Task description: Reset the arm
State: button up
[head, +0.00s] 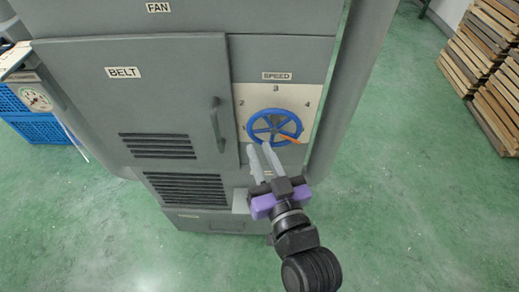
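My arm reaches up from the bottom of the head view. My gripper (259,148) has a purple and black body and two pale grey fingers. The fingers point away from me towards the cabinet front, with a narrow gap between them and nothing seen in it. A blue handwheel (261,125) with an orange pointer (290,138) sits on a pale dial plate under the SPEED label. The pointer aims right and slightly down. The fingertips appear just below and left of the wheel in the picture; I cannot tell whether they touch the panel.
The grey cabinet (185,65) has a BELT door with a vertical handle (217,125) left of the wheel. A grey column (357,80) stands right of it. Blue crates (38,128) are at left, wooden pallets (485,55) at right. Green floor is clear at right.

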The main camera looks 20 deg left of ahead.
dwell(0.3)
jog(key=s+d+m+t+h, duration=0.25)
jog(key=s+d, duration=0.35)
jog(key=d, duration=0.3)
jog(key=s+d+m+t+h, duration=0.25)
jog(key=s+d, duration=0.25)
jog(key=d, duration=0.5)
jog(key=s+d+f+g+h, duration=0.2)
jog(key=s+d, duration=0.4)
jog(key=s, duration=0.4)
jog(key=s+d+f+m+g+h, duration=0.1)
jog(key=s+d+f+g+h, duration=0.1)
jog(key=s+d, duration=0.3)
jog(key=s+h, duration=0.1)
jog(key=s, duration=0.3)
jog(key=shift+s+d+g+h, duration=0.3)
jog(key=shift+s+d+g, duration=0.1)
jog(key=shift+d+f, duration=0.1)
